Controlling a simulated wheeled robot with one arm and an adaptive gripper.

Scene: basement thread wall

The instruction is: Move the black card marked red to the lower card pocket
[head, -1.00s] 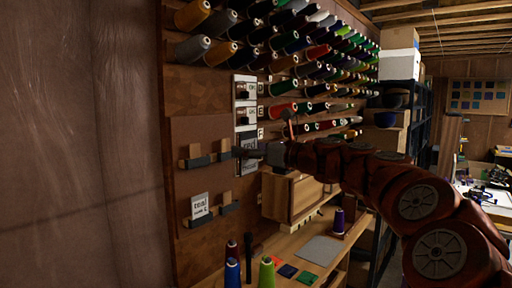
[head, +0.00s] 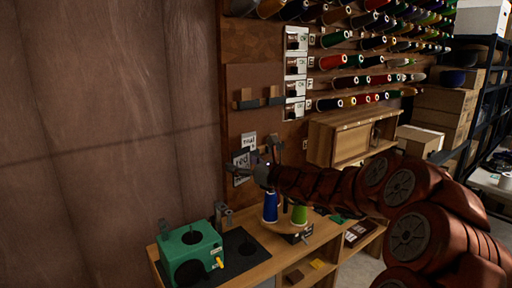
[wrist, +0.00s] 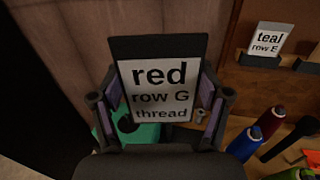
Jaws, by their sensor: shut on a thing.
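The black card marked red (head: 241,168) is in my gripper (head: 262,172). In the wrist view the card (wrist: 160,88) faces the camera, reads "red row G thread" and stands between the fingers (wrist: 160,100). My gripper is shut on it, in the air in front of the board. A white card marked teal (head: 249,140) is just behind and above it; in the wrist view the teal card (wrist: 268,40) stands in the left lower pocket (wrist: 260,62). Part of another lower pocket (wrist: 306,66) shows to its right. In the head view my gripper largely hides the lower pockets.
Two upper pockets (head: 247,103) hold no card. A blue spool (head: 270,206) and a green spool (head: 299,214) stand on the bench below my gripper. A green machine (head: 190,250) stands at left. A wooden cabinet (head: 350,140) is to the right. Thread spools fill the board above.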

